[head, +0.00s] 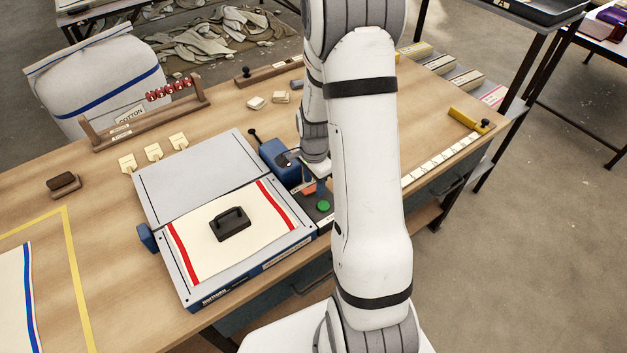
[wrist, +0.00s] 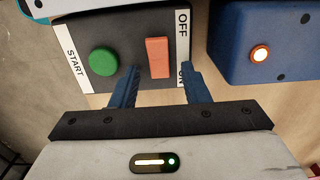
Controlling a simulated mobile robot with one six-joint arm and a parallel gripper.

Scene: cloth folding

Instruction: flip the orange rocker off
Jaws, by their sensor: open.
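The orange rocker (wrist: 157,58) sits on a dark control panel (wrist: 128,18) in the wrist view, beside a white strip reading OFF and, partly hidden, what looks like ON. My gripper (wrist: 161,69) is open, its two blue fingers apart, one on each side of the rocker's near end. I cannot tell whether either finger touches it. The rocker's tilt is unclear. In the head view the rocker (head: 309,188) is a small orange patch beside my arm, and my arm hides much of the panel.
A green button (wrist: 103,61) labelled START is left of the rocker. A blue box (wrist: 265,40) with a lit orange lamp stands close on the right. In the head view a folding board (head: 195,172) holds a cream cloth with a black handled block (head: 231,226).

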